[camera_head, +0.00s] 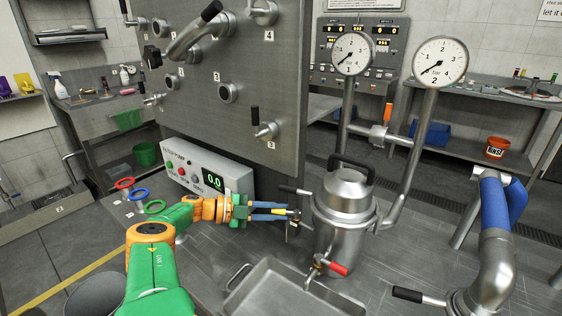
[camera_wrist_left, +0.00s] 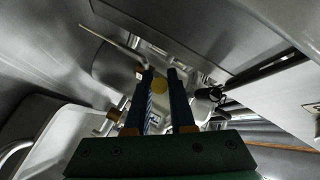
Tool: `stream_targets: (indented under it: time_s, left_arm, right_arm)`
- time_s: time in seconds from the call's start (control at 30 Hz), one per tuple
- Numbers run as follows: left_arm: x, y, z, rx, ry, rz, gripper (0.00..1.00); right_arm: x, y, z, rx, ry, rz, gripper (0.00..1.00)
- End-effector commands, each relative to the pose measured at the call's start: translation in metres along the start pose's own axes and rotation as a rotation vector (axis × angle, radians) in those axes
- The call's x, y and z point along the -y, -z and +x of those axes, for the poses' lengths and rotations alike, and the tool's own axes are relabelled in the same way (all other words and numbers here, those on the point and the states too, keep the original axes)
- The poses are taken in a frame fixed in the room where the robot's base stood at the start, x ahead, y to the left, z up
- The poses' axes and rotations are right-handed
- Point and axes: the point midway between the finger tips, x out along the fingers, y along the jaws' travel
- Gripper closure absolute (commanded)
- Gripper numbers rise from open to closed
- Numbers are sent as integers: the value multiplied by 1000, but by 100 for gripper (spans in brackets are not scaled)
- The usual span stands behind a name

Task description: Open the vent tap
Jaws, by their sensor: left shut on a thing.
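The steel mixing vessel (camera_head: 345,215) stands on the floor plate, with a black handle on its lid. A small tap (camera_head: 296,217) sticks out from its left side. I take it for the vent tap; a small tag hangs below it. My left gripper (camera_head: 291,213) reaches in from the left, its blue fingers closed around the end of this tap. My right gripper is not in view.
A black-tipped lever (camera_head: 290,189) sits just above my left gripper. A red-handled tap (camera_head: 338,268) is low on the vessel, above a steel tray (camera_head: 262,296). Two gauges (camera_head: 352,54) (camera_head: 440,62) rise behind. A control box (camera_head: 208,172) reading 0.0 stands behind my arm.

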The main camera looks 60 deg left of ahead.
Motion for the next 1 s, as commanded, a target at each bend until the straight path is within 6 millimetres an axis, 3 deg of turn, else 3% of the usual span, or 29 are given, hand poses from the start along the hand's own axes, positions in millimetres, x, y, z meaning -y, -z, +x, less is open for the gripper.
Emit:
stream_targets:
  time_s: [0.23, 0.27, 0.33, 0.37, 0.67, 0.8, 1.0]
  left_arm:
    - [1, 0, 0, 0, 3, 1, 100]
    - [1, 0, 0, 0, 3, 1, 70]
    - [1, 0, 0, 0, 3, 1, 51]
    - [1, 0, 0, 0, 2, 1, 48]
    - [1, 0, -3, 1, 0, 0, 48]
    - [2, 0, -31, 5, -1, -1, 48]
    - [-1, -1, -65, 3, 0, 0, 48]
  right_arm:
    - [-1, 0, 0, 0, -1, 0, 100]
    - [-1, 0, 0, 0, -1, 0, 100]
    - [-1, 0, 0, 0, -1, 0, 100]
    - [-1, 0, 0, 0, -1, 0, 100]
    - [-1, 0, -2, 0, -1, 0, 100]
    - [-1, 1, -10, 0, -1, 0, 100]
    - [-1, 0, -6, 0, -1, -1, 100]
